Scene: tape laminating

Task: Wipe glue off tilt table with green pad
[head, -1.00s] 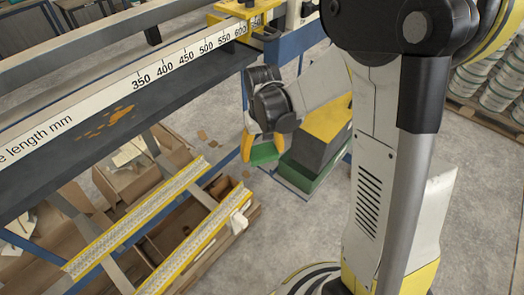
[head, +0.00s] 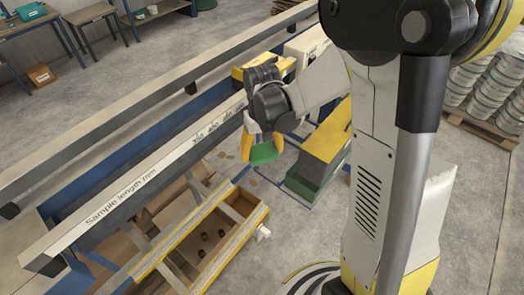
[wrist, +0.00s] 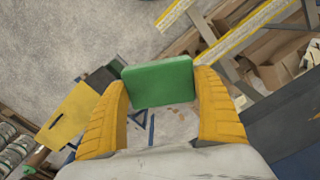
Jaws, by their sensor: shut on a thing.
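My gripper (head: 263,147) has yellow fingers and is shut on the green pad (head: 263,154), which hangs below the fingertips in the head view. In the wrist view the green pad (wrist: 158,83) is a rounded block squeezed between both fingers, clear of any surface. The long bench with the "Sample length mm" scale (head: 125,196) lies left of my gripper. A dark, flat surface (wrist: 290,125), which may be the tilt table, shows at the right of the wrist view. I see no glue patch in either view now.
A yellow and green machine block (head: 322,145) stands close right of my gripper. A yellow-edged rack (head: 205,230) over a wooden box lies below left. A pallet of stacked cans (head: 482,100) is at the right.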

